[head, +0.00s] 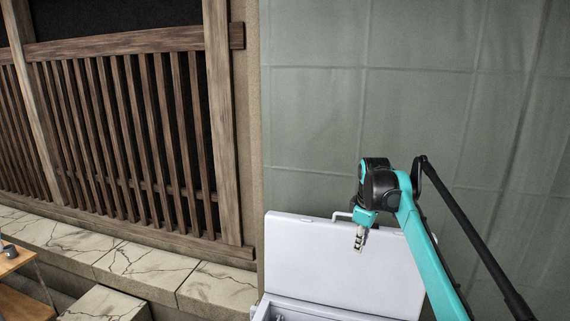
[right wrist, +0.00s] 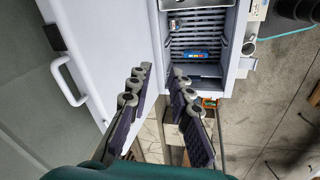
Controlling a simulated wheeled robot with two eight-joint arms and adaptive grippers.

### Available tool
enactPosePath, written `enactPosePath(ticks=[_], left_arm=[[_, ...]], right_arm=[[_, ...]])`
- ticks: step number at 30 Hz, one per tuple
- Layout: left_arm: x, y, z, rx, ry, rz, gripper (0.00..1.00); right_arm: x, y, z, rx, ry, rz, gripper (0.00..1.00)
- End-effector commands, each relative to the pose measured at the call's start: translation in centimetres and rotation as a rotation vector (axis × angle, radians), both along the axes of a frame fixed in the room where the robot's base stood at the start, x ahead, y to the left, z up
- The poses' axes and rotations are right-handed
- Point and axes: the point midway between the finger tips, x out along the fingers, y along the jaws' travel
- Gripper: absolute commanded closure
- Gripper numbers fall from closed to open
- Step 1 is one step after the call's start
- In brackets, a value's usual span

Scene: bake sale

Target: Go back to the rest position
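My right gripper (head: 358,240) hangs in front of the raised lid of a white chest in the head view. It points down and my teal arm reaches it from the lower right. In the right wrist view the two dark fingers of this gripper (right wrist: 159,78) stand apart with nothing between them. The white chest (head: 340,268) is open, and its inside (right wrist: 198,22) shows in the right wrist view beyond the fingertips. My left gripper is in neither view.
A blue item (right wrist: 194,54) lies on the chest's slatted floor. A wooden lattice wall (head: 140,130) and a cracked stone ledge (head: 140,268) are at left. A wooden surface edge (head: 12,262) shows at far left. A grey-green tiled wall (head: 420,90) stands behind the chest.

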Motion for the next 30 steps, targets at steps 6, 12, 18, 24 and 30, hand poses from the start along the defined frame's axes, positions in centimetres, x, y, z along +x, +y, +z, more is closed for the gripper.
enactPosePath(ticks=[6, 12, 18, 24, 30], left_arm=[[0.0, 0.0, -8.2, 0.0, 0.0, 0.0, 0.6], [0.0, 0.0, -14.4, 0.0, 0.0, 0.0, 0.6], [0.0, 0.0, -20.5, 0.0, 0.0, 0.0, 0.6], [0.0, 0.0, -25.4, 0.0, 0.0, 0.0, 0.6], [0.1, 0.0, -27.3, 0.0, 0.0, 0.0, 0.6]], right_arm=[[-7.6, 1.3, -6.9, 0.069, -0.098, -0.217, 0.8], [-15.8, 2.3, -14.7, 0.155, -0.186, -0.42, 0.8], [-24.3, 3.2, -25.4, 0.261, -0.268, -0.617, 0.8], [-31.2, 3.7, -36.4, 0.368, -0.333, -0.784, 0.8], [-34.3, 3.9, -41.9, 0.429, -0.361, -0.869, 0.8]])
